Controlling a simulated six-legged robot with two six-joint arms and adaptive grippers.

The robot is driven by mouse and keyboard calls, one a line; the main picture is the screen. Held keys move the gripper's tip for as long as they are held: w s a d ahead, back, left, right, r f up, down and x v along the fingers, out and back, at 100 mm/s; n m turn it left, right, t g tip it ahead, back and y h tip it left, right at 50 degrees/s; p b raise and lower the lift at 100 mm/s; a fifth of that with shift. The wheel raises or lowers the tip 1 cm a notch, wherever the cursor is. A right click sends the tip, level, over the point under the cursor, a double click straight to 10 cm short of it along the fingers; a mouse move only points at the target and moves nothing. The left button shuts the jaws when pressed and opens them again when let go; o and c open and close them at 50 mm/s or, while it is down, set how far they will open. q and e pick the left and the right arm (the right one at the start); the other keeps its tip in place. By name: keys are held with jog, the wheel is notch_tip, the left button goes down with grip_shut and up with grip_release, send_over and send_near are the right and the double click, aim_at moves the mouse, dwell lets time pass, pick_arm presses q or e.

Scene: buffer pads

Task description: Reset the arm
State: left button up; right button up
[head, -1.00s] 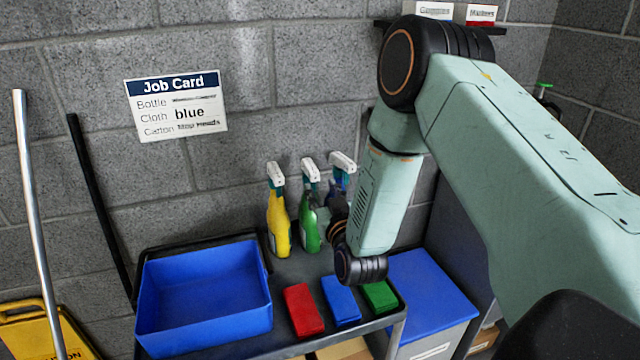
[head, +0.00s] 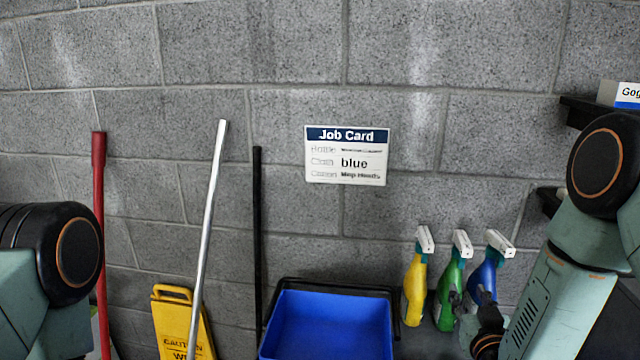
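My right arm comes in at the right edge and bends down toward the spray bottles. My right gripper (head: 469,297) is small and partly lost against the bottles. Its dark fingertips look apart, in front of the green bottle (head: 446,291) and the blue bottle (head: 487,274). I see nothing held in it, and whether it touches a bottle is unclear. A black joint of my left arm shows at the left edge; my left gripper is out of view.
A yellow bottle (head: 414,290) stands left of the green one. A blue bin (head: 330,326) sits on the cart. A job card (head: 346,155) reading "blue" hangs on the wall. A yellow caution sign (head: 172,318) and several poles stand at left. A shelf holds a box (head: 619,94) at upper right.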

jog(key=s+a+f+n+g+y, duration=0.1)
jog(key=s+a+f+g+y, duration=0.1)
jog(key=s+a+f+g, duration=0.4)
jog(key=s+a+f+g+y, duration=0.1)
jog(key=s+f+g, duration=0.1)
jog(key=s+f, duration=0.7)
jog(key=s+a+f+g, duration=0.1)
jog(key=s+f+g, duration=0.15)
jog(key=s, duration=0.45)
jog(key=s+a+f+g+y+b, duration=0.1)
jog(key=s+a+f+g, duration=0.15)
jog(key=s, duration=0.55)
jog(key=s+a+f+g, duration=0.1)
jog(key=s+f+g, duration=0.15)
jog(key=s, duration=0.45)
notch_tip(320, 180, down, 17)
jog(key=b, duration=1.7)
jog(key=shift+w+d+n, duration=0.15)
jog(key=shift+w+n, duration=0.05)
jog(key=shift+n, duration=0.2)
